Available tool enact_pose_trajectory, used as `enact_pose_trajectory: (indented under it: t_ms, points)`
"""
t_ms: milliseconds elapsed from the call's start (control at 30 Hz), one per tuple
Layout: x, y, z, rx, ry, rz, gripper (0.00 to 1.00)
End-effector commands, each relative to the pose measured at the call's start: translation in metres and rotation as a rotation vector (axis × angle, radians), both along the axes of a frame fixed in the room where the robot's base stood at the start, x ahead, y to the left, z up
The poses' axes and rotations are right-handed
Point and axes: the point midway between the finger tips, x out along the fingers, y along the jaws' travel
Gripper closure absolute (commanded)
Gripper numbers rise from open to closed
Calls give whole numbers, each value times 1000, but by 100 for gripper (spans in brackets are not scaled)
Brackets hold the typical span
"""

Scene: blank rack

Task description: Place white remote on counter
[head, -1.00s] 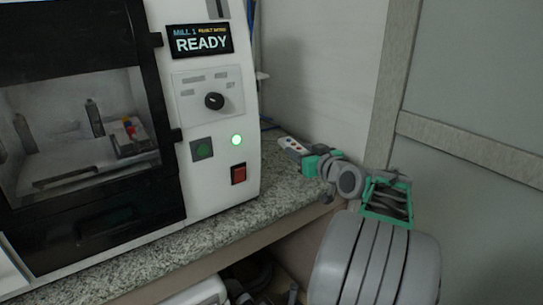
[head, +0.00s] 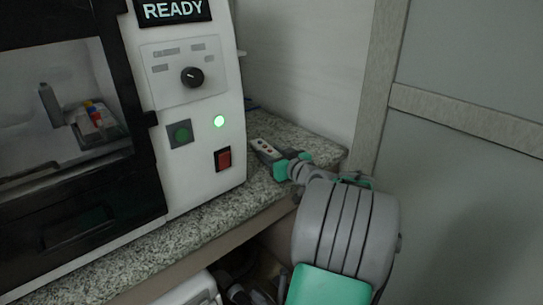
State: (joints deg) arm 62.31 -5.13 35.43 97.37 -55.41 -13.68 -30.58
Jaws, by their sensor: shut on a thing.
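The white remote (head: 264,149) is a slim pale bar with small coloured buttons. It is at the far right end of the speckled grey counter (head: 312,144), close to the right side of the mill. My gripper (head: 277,159), grey and green, is shut on its near end. The remote looks very low over the counter; I cannot tell whether it touches the surface. The fingertips are partly hidden by the gripper's body and the remote.
The white and black mill (head: 196,110), with a lit READY sign, fills the left of the counter. A wall (head: 300,60) stands behind and a grey door panel (head: 470,190) on the right. Under the counter is a white item (head: 190,292) among dark clutter.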

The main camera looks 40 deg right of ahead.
Motion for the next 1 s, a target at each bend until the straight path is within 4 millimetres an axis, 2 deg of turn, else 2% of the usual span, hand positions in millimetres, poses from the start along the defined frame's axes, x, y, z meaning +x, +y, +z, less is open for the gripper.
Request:
enact_pose_trajectory:
  t_ms: [233,267,500,733,833,1000]
  points:
    - [0,-1,-3,-1,-1,-2,100]
    - [0,-1,-3,0,0,-2,58]
    - [0,-1,-1,0,0,-2,38]
    - [0,-1,-1,0,0,-1,37]
    - [0,-1,5,0,0,-1,37]
    - [-33,2,9,-1,-1,-8,37]
